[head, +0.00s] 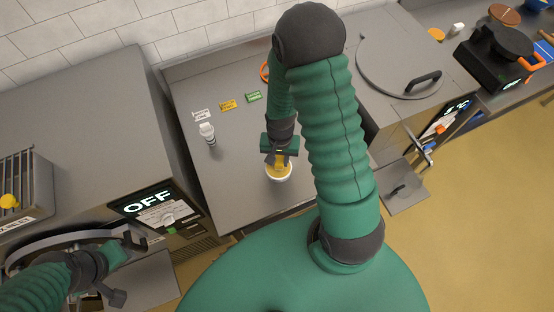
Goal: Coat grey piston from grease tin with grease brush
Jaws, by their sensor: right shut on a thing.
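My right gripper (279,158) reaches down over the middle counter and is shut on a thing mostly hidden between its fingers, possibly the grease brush. Directly below is a small round container with a white rim (279,178) and yellow contents, which looks like the grease tin. I cannot tell whether the held thing touches the yellow contents. A small whitish-grey upright object (208,133) stands to the left on the counter; it may be the grey piston. My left gripper (112,278) is at the lower left, near a round lid, and its finger opening is unclear.
Small white, yellow (228,105) and green (253,97) labels lie at the counter's back. A round lid with a black handle (422,83) is to the right. A unit with an OFF display (148,202) stands left. The counter's left front is clear.

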